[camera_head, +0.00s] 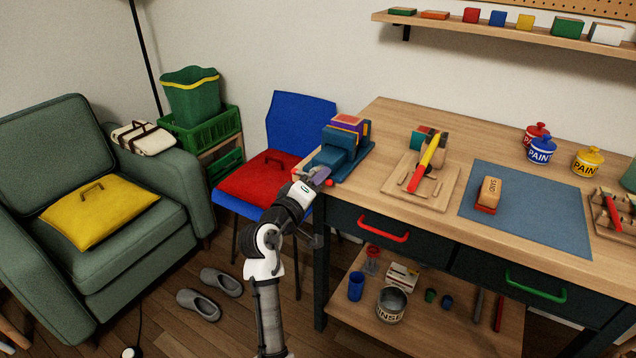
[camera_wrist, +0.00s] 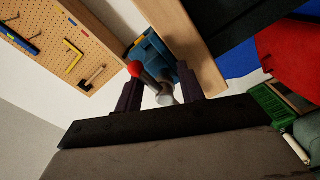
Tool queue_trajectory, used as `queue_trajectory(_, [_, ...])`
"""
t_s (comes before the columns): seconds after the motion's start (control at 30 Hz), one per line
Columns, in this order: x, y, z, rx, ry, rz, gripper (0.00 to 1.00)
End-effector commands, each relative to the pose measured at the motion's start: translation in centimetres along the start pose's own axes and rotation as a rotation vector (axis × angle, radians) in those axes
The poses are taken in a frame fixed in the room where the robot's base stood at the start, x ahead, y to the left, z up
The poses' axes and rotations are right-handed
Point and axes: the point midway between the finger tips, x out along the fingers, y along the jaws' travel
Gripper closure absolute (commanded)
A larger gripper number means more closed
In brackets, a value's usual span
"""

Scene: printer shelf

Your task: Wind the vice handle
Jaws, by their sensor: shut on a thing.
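The blue vice (camera_head: 335,157) sits at the left end of the wooden workbench (camera_head: 385,120), with coloured blocks held at its top. In the wrist view the vice (camera_wrist: 150,50) shows just beyond my fingers. The vice handle (camera_wrist: 150,84) is a grey bar with a red ball end, lying between my two dark fingers. A red end of the handle (camera_head: 329,183) also shows beside my gripper in the head view. My gripper (camera_head: 318,178) is at the front of the vice, shut on the handle. Part of the handle is hidden by the fingers.
A blue chair (camera_head: 300,120) with a red cushion (camera_head: 262,178) stands close left of the bench. A wooden tray (camera_head: 436,190) with a red and yellow tool lies right of the vice. A red drawer handle (camera_head: 383,229) juts from the bench front.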

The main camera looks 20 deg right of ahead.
Motion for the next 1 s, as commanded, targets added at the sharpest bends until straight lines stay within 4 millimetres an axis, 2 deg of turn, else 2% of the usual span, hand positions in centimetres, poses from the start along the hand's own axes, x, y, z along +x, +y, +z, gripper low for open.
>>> queue_trajectory(0.2, [0.0, -0.4, 0.5, -0.004, -0.011, -0.007, 0.66])
queue_trajectory(0.33, [-1.1, -0.5, 0.4, -0.004, -0.009, -0.007, 0.66])
queue_trajectory(0.8, [-11.2, -0.3, 0.1, -0.001, 0.001, -0.003, 0.66])
queue_trajectory(1.0, [-13.5, -0.1, 0.0, -0.001, 0.001, -0.001, 0.66])
